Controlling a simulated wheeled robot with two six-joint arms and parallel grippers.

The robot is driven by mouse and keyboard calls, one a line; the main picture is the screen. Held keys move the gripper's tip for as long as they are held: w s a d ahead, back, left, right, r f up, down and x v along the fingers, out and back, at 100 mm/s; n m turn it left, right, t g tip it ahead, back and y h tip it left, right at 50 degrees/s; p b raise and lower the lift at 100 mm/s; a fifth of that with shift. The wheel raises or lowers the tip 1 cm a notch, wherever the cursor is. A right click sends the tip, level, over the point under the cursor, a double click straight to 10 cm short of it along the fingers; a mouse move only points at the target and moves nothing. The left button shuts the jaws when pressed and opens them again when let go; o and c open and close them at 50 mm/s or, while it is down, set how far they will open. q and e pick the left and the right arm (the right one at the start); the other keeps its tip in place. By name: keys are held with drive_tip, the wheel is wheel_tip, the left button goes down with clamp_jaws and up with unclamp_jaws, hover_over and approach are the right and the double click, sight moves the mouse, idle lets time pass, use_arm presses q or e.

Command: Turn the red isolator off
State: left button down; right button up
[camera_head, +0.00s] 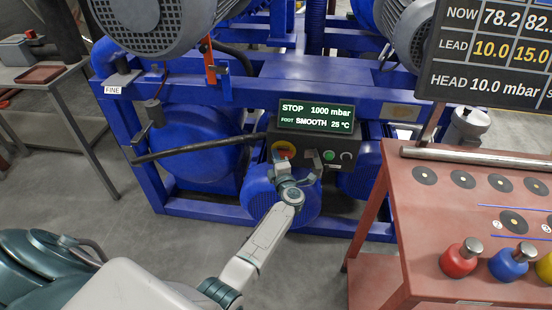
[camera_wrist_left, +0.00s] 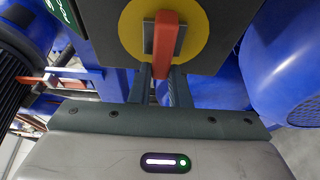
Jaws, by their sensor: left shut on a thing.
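The red isolator is a red handle (camera_wrist_left: 166,38) on a round yellow plate (camera_wrist_left: 194,40), set in a dark control box. In the head view the isolator (camera_head: 284,147) shows at the left of the box front, partly hidden by my gripper. My left gripper (camera_wrist_left: 162,76) is in front of the box, shut on the lower end of the red handle, one finger on each side. The handle points up and down in the wrist view. In the head view my left gripper (camera_head: 284,168) reaches up from below. My right gripper is not in view.
The box's display (camera_head: 316,117) reads STOP, 1000 mbar, SMOOTH, 25 °C. A green button (camera_head: 328,155) and a knob sit right of the isolator. Blue pump frames (camera_head: 200,140) surround the box. A red bench (camera_head: 430,210) with coloured weights stands at the right.

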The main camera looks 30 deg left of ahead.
use_arm(q)
drive_tip(key=c, duration=1.4)
unclamp_jaws()
drive_tip(key=shift+o, duration=0.2)
drive_tip(key=shift+s, duration=0.1)
drive_tip(key=v, duration=1)
drive_tip(key=shift+s+d, duration=0.25)
drive_tip(key=shift+s, duration=0.05)
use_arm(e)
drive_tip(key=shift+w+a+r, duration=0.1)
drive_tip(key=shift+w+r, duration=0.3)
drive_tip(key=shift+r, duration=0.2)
use_arm(q)
drive_tip(key=shift+f, duration=0.1)
